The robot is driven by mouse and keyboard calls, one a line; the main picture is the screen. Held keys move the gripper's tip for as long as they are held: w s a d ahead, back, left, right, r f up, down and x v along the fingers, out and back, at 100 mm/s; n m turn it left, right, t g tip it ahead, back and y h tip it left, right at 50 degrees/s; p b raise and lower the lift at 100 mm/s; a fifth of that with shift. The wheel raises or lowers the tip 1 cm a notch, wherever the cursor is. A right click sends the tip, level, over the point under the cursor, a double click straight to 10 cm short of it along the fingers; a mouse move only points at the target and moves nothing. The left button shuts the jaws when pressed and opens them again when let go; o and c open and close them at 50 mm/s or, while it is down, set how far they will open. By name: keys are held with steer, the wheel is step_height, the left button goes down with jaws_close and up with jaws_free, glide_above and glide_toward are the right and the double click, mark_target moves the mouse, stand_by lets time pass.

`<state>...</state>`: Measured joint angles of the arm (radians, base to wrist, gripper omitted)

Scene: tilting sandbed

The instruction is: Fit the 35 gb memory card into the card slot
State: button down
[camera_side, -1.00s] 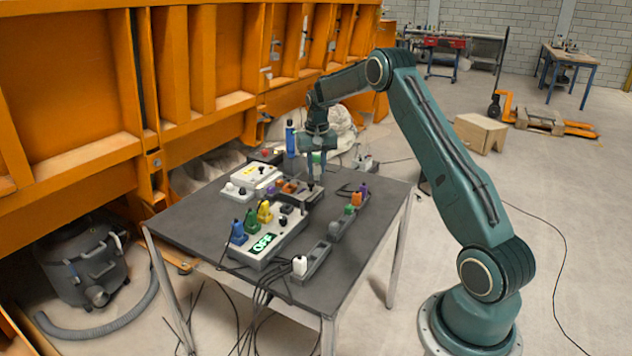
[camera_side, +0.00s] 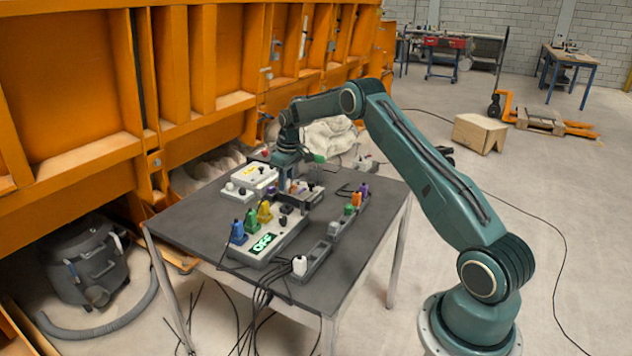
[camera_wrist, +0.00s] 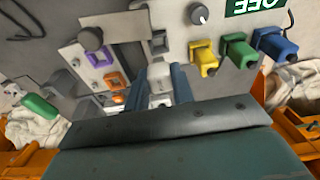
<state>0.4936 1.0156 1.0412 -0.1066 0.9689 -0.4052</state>
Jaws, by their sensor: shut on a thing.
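My gripper (camera_side: 287,178) is low over the panel units at the middle back of the table in the side view. In the wrist view its blue-grey fingers (camera_wrist: 164,86) are shut on a pale grey block (camera_wrist: 159,76), possibly the memory card. I can read no label on it. Grey panel units lie right beneath, with a purple piece (camera_wrist: 114,80) and an orange piece (camera_wrist: 118,98) just left of the fingers. I cannot make out the card slot. The fingertips and what lies under the block are hidden, so I cannot tell whether it touches a unit.
Blue (camera_side: 238,232), green (camera_side: 251,220) and yellow (camera_side: 264,211) plugs stand on a white box with a green display (camera_side: 263,243). A grey rack (camera_side: 318,258) is at right. A white box (camera_side: 254,174) is behind left. The table's front left (camera_side: 190,220) is bare.

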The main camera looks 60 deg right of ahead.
mark_target(287, 193)
steer(key=shift+f, duration=0.15)
steer(key=shift+f, duration=2)
steer(key=shift+f, duration=1.4)
stand_by(0.6)
steer(key=c, duration=0.6)
jaws_free()
steer(key=shift+c, duration=0.2)
steer(key=shift+r, duration=0.1)
steer(key=shift+r, duration=3.95)
steer(key=shift+r, duration=0.1)
